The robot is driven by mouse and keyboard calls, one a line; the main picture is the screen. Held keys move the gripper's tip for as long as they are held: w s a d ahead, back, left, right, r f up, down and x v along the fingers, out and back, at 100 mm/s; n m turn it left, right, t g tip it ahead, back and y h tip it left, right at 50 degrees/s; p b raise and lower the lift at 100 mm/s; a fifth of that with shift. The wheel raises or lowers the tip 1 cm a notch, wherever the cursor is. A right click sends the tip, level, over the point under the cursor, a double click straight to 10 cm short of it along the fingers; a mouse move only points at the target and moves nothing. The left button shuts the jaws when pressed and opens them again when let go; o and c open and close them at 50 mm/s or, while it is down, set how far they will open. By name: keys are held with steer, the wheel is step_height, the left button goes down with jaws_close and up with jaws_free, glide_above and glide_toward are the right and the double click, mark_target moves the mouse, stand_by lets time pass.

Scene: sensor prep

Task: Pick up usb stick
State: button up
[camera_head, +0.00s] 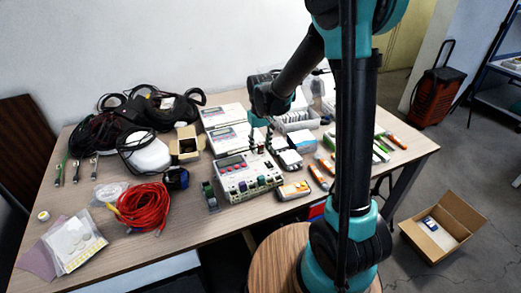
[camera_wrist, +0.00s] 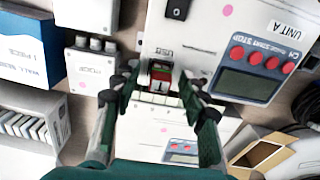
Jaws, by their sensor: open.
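A small red and pale block that looks like the usb stick (camera_wrist: 160,72) sits at the edge of the white device marked UNIT A (camera_wrist: 205,45), beside a printed USB label, in the wrist view. My gripper (camera_wrist: 158,82) is open, with one finger on each side of the stick. I cannot tell whether the fingers touch it. In the head view my gripper (camera_head: 261,146) points down above the back of the white device (camera_head: 232,186) on the table. The stick cannot be made out there.
The wooden table (camera_head: 130,262) is crowded. A red cable coil (camera_head: 145,207) lies at the left and black cables (camera_head: 95,135) behind it. Similar white devices (camera_head: 222,115) stand at the back. Several slim tools (camera_head: 319,177) lie at the right. An open carton (camera_head: 441,226) is on the floor.

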steer(key=c, duration=0.9)
steer(key=shift+c, duration=0.2)
